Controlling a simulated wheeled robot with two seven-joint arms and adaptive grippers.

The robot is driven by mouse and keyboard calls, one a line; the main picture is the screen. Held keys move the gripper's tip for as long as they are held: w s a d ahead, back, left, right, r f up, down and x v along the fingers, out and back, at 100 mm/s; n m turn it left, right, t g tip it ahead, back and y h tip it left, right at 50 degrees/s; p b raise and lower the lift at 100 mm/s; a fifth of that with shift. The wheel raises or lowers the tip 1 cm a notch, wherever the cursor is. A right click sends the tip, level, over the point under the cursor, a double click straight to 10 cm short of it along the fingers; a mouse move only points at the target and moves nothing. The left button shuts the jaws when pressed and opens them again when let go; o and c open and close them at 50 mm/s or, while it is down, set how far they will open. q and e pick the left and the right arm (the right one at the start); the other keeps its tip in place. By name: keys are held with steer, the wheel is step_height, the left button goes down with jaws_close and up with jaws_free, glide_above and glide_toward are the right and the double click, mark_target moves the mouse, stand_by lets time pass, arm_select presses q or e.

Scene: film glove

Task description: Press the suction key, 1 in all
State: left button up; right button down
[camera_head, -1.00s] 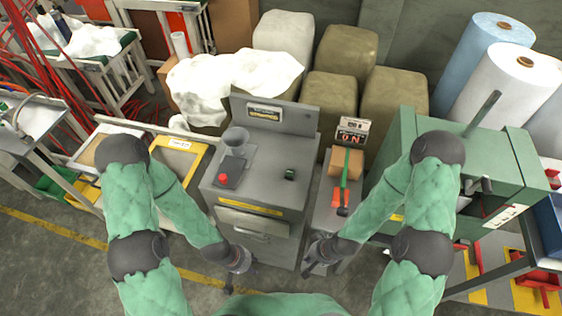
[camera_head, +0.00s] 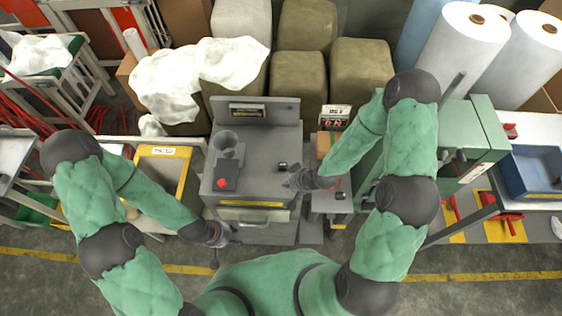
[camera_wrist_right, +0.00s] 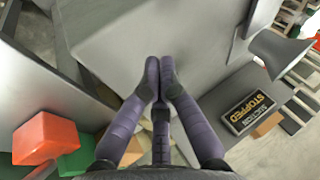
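The suction key appears to be a small dark block with green (camera_head: 283,166) on top of the grey machine (camera_head: 255,182), right of its red button (camera_head: 222,183). My right gripper (camera_head: 289,182) is over the machine's right part, just nearer than this block; contact cannot be told. In the right wrist view its fingers (camera_wrist_right: 161,65) are shut together with nothing between them. A green block (camera_wrist_right: 77,157) beside a red block (camera_wrist_right: 46,137) shows there; whether the green one is the key is unclear. My left gripper (camera_head: 220,240) hangs at the machine's front left, its fingers unclear.
The display (camera_wrist_right: 246,112) reads "SUCTION STOPPED". A grey funnel (camera_head: 227,141) stands on the machine's left. A yellow-framed tray (camera_head: 163,172) is at left, a green cabinet (camera_head: 455,140) at right. Wrapped bales (camera_head: 300,75) stand behind. The floor (camera_head: 500,293) in front is clear.

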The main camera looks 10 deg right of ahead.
mark_target(284, 166)
arm_select(q)
steer(key=shift+w+a+r+p, duration=0.3)
steer(key=shift+a+r+p, duration=0.1)
steer(key=shift+r+p, duration=0.25)
arm_select(e)
steer(key=w+r+n+t, duration=0.2)
steer(key=w+r+t, duration=0.1)
steer(key=w+r, duration=0.6)
steer(key=shift+w+d+r+n+y, duration=0.15)
steer(key=shift+w+d+n+y, duration=0.15)
steer(key=shift+d+y, duration=0.1)
arm_select(q)
step_height(284, 166, down, 7)
steer(key=b, duration=0.7)
arm_select(e)
step_height(284, 166, down, 9)
steer(key=shift+r, duration=0.1)
arm_select(q)
steer(key=shift+f+b, duration=0.3)
steer(key=shift+b, duration=0.1)
arm_select(e)
steer(key=shift+f, duration=0.45)
